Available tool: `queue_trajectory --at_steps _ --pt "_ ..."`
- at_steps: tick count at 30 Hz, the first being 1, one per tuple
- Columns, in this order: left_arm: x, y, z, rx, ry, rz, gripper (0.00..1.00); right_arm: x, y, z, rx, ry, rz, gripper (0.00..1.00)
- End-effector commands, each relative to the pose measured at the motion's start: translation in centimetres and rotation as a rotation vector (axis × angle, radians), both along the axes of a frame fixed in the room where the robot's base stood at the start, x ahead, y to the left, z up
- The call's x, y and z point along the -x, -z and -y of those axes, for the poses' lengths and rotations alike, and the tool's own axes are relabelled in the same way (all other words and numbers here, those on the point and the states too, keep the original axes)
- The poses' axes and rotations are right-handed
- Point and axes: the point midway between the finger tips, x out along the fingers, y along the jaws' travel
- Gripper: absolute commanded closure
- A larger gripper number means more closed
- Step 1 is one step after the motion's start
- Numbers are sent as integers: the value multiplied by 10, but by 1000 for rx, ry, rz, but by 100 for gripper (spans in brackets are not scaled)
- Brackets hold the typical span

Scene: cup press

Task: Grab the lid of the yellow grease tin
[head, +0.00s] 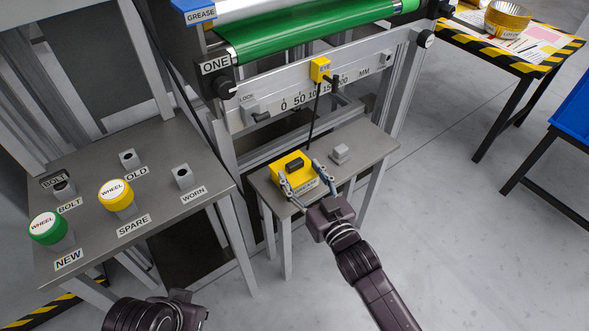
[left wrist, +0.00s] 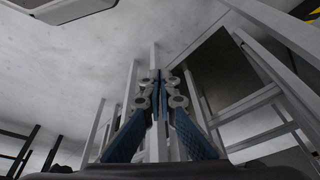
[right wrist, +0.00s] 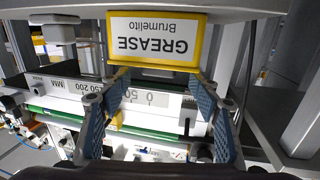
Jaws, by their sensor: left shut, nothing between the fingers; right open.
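My left gripper (left wrist: 160,85) is shut and empty, away from the tin.
The small table (head: 365,150) also holds a grey block (head: 340,153) right of the tin. A thin black rod hangs down behind the tin from the yellow EYE block (head: 320,69). A grey bench (head: 95,190) with wheel-labelled pieces stands left.

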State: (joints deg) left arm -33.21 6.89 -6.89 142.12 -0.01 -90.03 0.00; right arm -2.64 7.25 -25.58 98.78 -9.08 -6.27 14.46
Motion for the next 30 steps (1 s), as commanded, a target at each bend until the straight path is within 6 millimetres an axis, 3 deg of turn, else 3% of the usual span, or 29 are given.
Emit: queue_trajectory --at_steps 2,6,12,22,30 --pt "-5 4 1 4 2 19 100 -10 1 -4 0 0 3 43" --pt "-36 -4 10 28 12 138 100 -22 3 -8 0 -1 1 43" --pt "-64 -16 19 54 22 257 100 -37 3 -15 0 -1 1 43" --pt "-71 -20 21 60 24 287 100 -41 3 -17 0 -1 0 43" --pt "-71 -20 21 59 24 286 100 -41 3 -17 0 -1 -1 70"
